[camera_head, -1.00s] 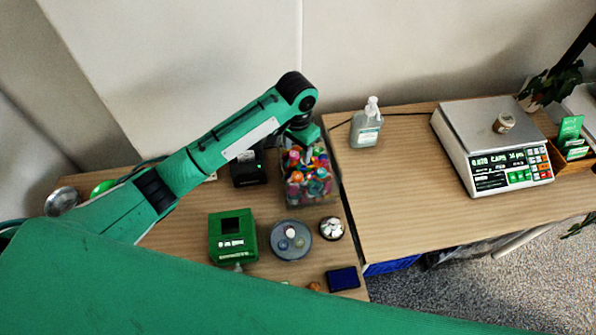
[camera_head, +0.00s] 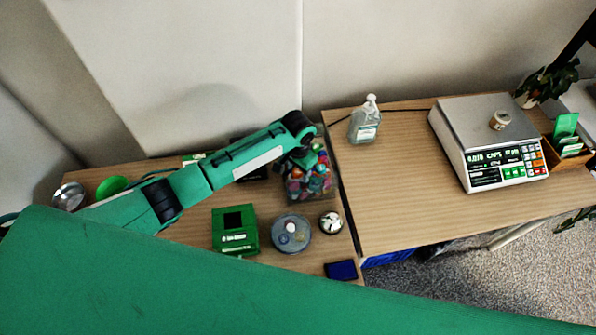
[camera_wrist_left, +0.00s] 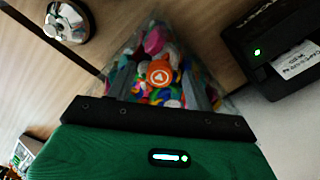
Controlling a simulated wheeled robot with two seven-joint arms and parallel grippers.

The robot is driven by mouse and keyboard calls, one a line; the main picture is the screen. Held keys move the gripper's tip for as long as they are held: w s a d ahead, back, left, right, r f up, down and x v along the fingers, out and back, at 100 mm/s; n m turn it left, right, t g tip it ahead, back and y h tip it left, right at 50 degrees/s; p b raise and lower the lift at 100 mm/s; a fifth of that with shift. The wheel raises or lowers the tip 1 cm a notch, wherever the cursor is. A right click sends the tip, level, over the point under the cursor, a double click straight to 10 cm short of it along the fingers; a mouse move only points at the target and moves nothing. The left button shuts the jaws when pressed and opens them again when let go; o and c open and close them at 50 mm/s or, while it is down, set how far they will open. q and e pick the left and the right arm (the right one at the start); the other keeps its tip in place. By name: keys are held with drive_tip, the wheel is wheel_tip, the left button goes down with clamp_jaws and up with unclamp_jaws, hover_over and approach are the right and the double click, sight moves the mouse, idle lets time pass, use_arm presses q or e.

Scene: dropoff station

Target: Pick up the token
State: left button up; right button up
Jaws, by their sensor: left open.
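A clear bin (camera_head: 290,195) of colourful caps stands near the right edge of the left table. In the left wrist view, an orange disc with a white mark (camera_wrist_left: 159,73), which looks like a token, lies among the caps in the clear bin. I cannot pick this disc out in the head view. My left gripper (camera_head: 304,160) points down over the bin and is open, with nothing seen held. Its fingertips are hard to make out. My right gripper is not in view.
A black device (camera_wrist_left: 280,45) stands close beside the bin. A pump bottle (camera_head: 366,122) and a scale (camera_head: 472,130) stand on the right table.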

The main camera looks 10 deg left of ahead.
sight(298, 172)
use_arm(q)
drive_tip(key=c, duration=1)
drive_tip(key=shift+c, duration=0.2)
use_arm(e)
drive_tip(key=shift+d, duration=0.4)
use_arm(q)
drive_tip(key=shift+r, duration=0.15)
